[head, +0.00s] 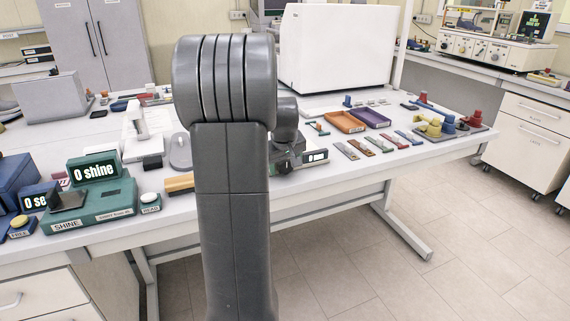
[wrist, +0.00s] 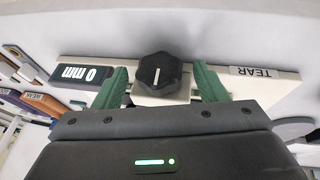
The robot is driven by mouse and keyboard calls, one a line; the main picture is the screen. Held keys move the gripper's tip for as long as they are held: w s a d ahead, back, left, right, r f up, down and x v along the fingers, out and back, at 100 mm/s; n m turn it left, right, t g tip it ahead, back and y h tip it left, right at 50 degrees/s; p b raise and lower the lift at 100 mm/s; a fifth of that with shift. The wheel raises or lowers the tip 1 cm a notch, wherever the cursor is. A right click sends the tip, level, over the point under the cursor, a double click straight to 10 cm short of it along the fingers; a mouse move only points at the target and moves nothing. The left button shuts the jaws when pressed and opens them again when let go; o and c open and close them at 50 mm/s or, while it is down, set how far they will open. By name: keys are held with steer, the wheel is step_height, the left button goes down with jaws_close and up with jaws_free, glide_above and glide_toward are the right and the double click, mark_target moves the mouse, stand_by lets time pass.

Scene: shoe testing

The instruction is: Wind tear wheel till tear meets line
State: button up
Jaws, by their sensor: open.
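The tear wheel, a dark lobed knob (wrist: 158,73) with a white mark, stands on a pale block in the wrist view. My gripper (wrist: 155,88) has its two green fingers on either side of the knob, with a gap showing on both sides. A dark display (wrist: 92,73) left of the knob reads 0 mm. A label (wrist: 256,72) reading TEAR is at the right. In the head view my arm hides most of the tear device, and only its display (head: 316,156) shows clearly. I cannot make out the tear or the line.
Several coloured strips (head: 378,144) lie right of the device, with an orange tray (head: 345,122) and a purple tray (head: 371,118) behind them. A green SHINE device (head: 95,203) stands at the left. A large white cabinet (head: 335,48) is at the back.

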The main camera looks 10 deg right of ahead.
steer(key=c, duration=1)
steer(key=shift+r+p, duration=0.15)
steer(key=shift+p, duration=0.15)
steer(key=shift+d+r+y+p, duration=0.15)
steer(key=shift+y+p, duration=0.25)
steer(key=shift+p, duration=0.35)
steer(key=shift+d+m+y+p, duration=0.15)
steer(key=shift+m+y+p, duration=0.15)
steer(key=shift+y+p, duration=0.5)
steer(key=y, duration=0.1)
steer(key=p, duration=0.1)
steer(key=y+p, duration=0.1)
steer(key=shift+w+d+f+m+g+y, duration=0.2)
steer(key=shift+d+m+g+y, duration=0.1)
steer(key=shift+g, duration=0.1)
steer(key=shift+d+f+m+y+p, duration=0.15)
steer(key=shift+y+p, duration=0.15)
steer(key=shift+y, duration=0.6)
steer(key=shift+a+f+m+y+p, duration=0.15)
steer(key=shift+y+p, duration=0.15)
steer(key=shift+y, duration=0.6)
steer(key=shift+d+r, duration=0.1)
